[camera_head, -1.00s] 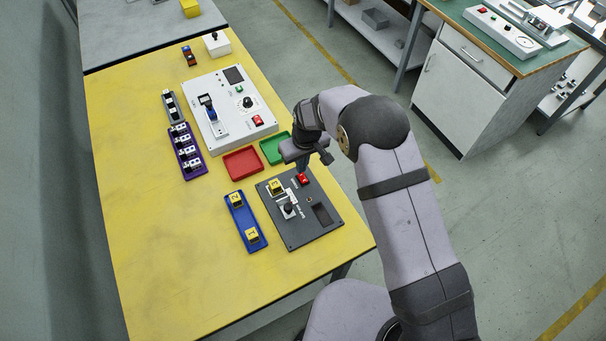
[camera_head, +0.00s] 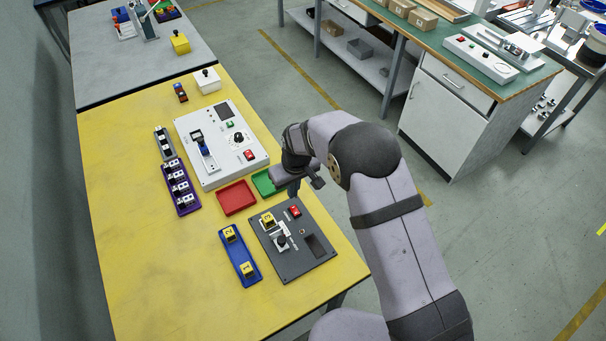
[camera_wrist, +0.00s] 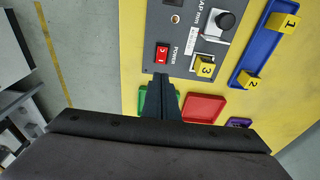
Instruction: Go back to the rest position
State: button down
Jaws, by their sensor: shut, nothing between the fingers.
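My gripper (camera_head: 294,190) is shut and empty, above the yellow table near the dark grey panel. In the wrist view its closed fingers (camera_wrist: 161,92) point toward the panel's red power switch (camera_wrist: 162,54). The dark grey panel (camera_head: 290,259) carries a red switch (camera_head: 295,211), a black knob (camera_head: 282,241) and a yellow block marked 3 (camera_head: 268,219). The fingers look apart from the switch. The green tray (camera_head: 266,181) is partly hidden behind my gripper.
A blue tray (camera_head: 241,262) holds yellow blocks 1 and 2. A red tray (camera_head: 237,198), a purple rack (camera_head: 184,199) and a white panel (camera_head: 220,168) stand beyond on the yellow table (camera_head: 125,230). A white cabinet (camera_head: 445,108) stands at right.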

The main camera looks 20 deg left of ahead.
jog(key=s+d+f+g, duration=0.1)
jog(key=s+d, duration=0.1)
jog(key=s, duration=0.1)
jog(key=s+d+f+m+g+h, duration=0.1)
jog(key=s+d+f, duration=0.1)
jog(key=s+d, duration=0.1)
jog(key=s+d+f+h, duration=0.1)
jog(key=s+d, duration=0.2)
jog(key=s, duration=0.1)
jog(key=shift+s+f+g, duration=0.25)
jog(key=shift+s+g, duration=0.05)
jog(key=shift+g, duration=0.1)
jog(key=s+d+r+m+g, duration=0.1)
jog(key=s+d+r+m, duration=0.1)
jog(key=s+d+r, duration=0.6)
jog(key=s+d+r+m, duration=0.2)
jog(key=s+d+r, duration=0.3)
jog(key=d, duration=0.5)
jog(key=w+d+r+m+t, duration=0.2)
jog(key=w+d+r+m, duration=0.1)
jog(key=d+r+m, duration=0.1)
jog(key=shift+w+d+r+t+y, duration=0.15)
jog(key=shift+d+r+t+y, duration=0.2)
jog(key=shift+d+r, duration=0.55)
jog(key=shift+d+f, duration=0.1)
jog(key=shift+f, duration=0.05)
